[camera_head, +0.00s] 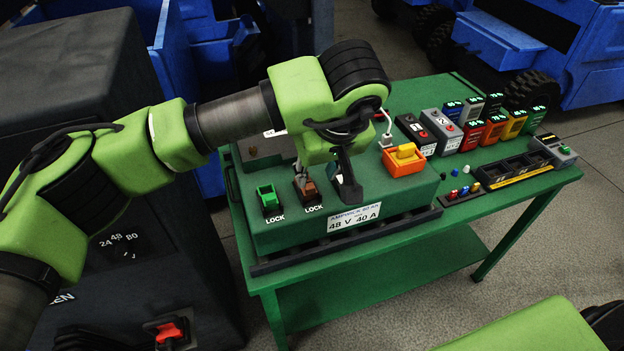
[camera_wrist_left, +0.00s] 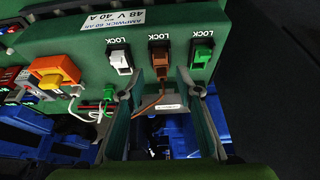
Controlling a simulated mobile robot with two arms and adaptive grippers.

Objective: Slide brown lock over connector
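The brown lock (camera_head: 307,190) is on the top of the green housing (camera_head: 262,228), above a "LOCK" label. It also shows in the left wrist view (camera_wrist_left: 160,62), between a white lock (camera_wrist_left: 121,61) and a green lock (camera_wrist_left: 202,54). A brown wire (camera_wrist_left: 149,106) runs from the brown lock. I cannot make out the connector apart from the lock. My left gripper (camera_head: 345,182) is just right of the brown lock in the head view. In the left wrist view its fingers (camera_wrist_left: 158,88) are apart, with the brown wire between them and nothing gripped. My right gripper is out of view.
An orange block with a yellow knob (camera_head: 403,158) stands on the housing's right part. Several coloured modules (camera_head: 472,137) and a dark tray (camera_head: 515,170) lie farther right on the green table (camera_head: 425,228). Blue carts (camera_head: 555,50) stand behind.

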